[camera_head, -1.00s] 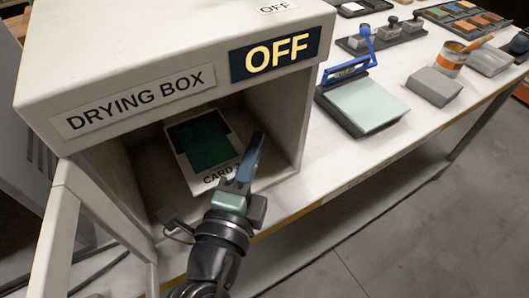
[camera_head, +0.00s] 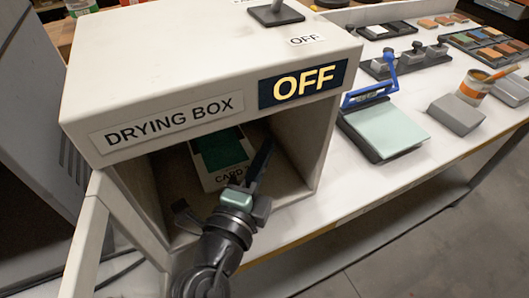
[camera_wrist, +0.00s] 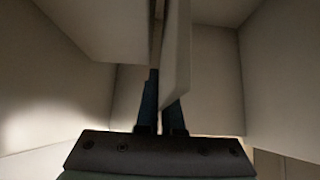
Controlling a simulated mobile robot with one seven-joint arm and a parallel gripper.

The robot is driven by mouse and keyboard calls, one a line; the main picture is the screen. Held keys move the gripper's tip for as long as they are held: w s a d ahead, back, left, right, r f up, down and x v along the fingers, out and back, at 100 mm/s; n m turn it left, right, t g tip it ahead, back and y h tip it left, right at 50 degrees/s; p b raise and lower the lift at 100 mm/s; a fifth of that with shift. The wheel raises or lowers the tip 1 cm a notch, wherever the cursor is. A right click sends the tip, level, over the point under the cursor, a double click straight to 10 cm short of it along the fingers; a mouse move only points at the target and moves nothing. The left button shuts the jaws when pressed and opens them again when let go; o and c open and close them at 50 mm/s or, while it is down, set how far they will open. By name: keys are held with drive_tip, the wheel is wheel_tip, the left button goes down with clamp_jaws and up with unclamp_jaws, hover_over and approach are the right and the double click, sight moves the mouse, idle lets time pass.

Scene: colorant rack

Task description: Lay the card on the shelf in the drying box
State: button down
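The drying box (camera_head: 205,75) stands at the table's left end with its front open. The card (camera_head: 227,170), pale with a dark green patch and CARD lettering, is inside the opening, its far part hidden under the box's top. My gripper (camera_head: 250,180) reaches into the opening and is shut on the card's near edge. In the wrist view the dark fingers (camera_wrist: 160,95) close on a thin pale sheet (camera_wrist: 178,60), seen nearly edge-on. Another pale flat panel (camera_wrist: 95,25) lies close beside it, perhaps the shelf. I cannot tell whether the card touches it.
The box's side walls (camera_head: 308,145) stand close around my gripper. An OFF sign is on its front. To the right are a pale green pad (camera_head: 385,130) with a blue handle, a grey block (camera_head: 457,114), a tin (camera_head: 470,88) and colour trays (camera_head: 485,45).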

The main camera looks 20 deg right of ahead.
drive_tip(key=shift+f+b, duration=0.5)
drive_tip(key=shift+b, duration=0.2)
drive_tip(key=c, duration=0.6)
unclamp_jaws()
idle(0.4)
drive_tip(key=shift+s+d+f+b, duration=0.1)
drive_tip(key=shift+s+b, duration=0.9)
drive_tip(key=shift+s, duration=0.85)
drive_tip(key=shift+s+d+b, duration=0.1)
drive_tip(key=shift+s+b, duration=0.9)
drive_tip(key=shift+s, duration=0.85)
drive_tip(key=shift+s+b, duration=0.4)
drive_tip(key=shift+s, duration=0.45)
